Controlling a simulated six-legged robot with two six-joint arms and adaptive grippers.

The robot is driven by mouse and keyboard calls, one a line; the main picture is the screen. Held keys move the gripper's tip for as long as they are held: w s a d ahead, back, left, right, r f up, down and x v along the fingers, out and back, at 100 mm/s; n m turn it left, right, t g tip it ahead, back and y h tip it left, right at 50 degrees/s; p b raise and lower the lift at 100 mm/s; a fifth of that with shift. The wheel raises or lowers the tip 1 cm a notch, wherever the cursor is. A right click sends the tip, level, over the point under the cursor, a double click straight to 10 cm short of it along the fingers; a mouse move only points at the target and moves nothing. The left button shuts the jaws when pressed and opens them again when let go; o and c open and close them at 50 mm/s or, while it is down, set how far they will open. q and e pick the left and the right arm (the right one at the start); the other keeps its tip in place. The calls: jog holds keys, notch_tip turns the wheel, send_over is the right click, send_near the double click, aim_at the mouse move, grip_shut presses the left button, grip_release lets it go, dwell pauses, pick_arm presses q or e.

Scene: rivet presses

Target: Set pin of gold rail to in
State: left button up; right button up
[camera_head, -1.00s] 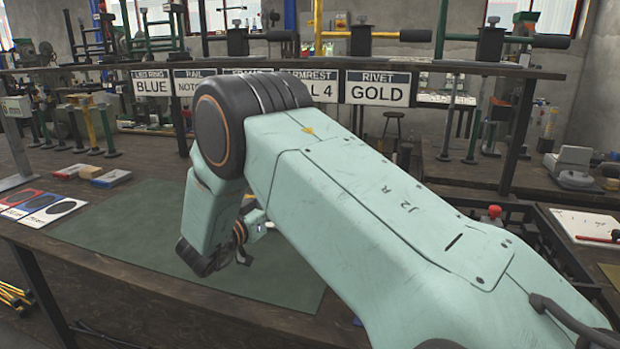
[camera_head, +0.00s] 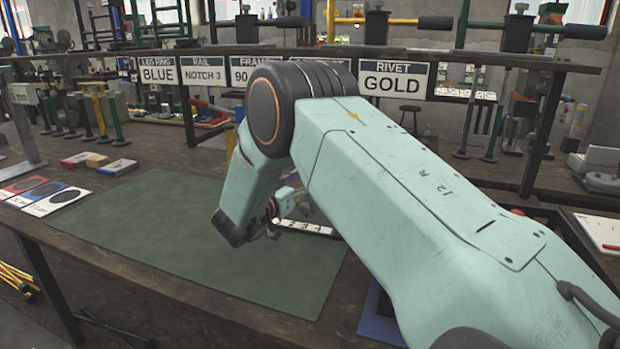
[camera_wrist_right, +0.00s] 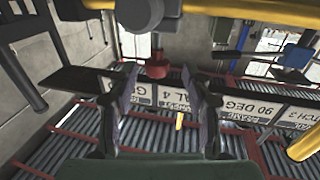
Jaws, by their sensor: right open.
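In the right wrist view, a yellow tube (camera_wrist_right: 245,12) crosses the top; it looks like the gold rail. In the head view my right gripper (camera_head: 272,222) is partly hidden by my arm. My left gripper is out of view.
A green mat (camera_head: 150,230) lies on the dark bench. A strip with dark marks (camera_head: 308,229) shows just behind my wrist. Signs, including RIVET GOLD (camera_head: 392,80), hang under the shelf (camera_head: 480,58).

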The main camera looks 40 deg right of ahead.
jog(key=x, duration=0.3)
jog(key=shift+s, duration=0.3)
jog(key=shift+w+a+r, duration=0.1)
jog(key=shift+a, duration=0.05)
jog(key=shift+d, duration=0.25)
jog(key=shift+c, duration=1.1)
jog(key=shift+a, duration=0.15)
jog(key=c, duration=0.4)
grip_shut()
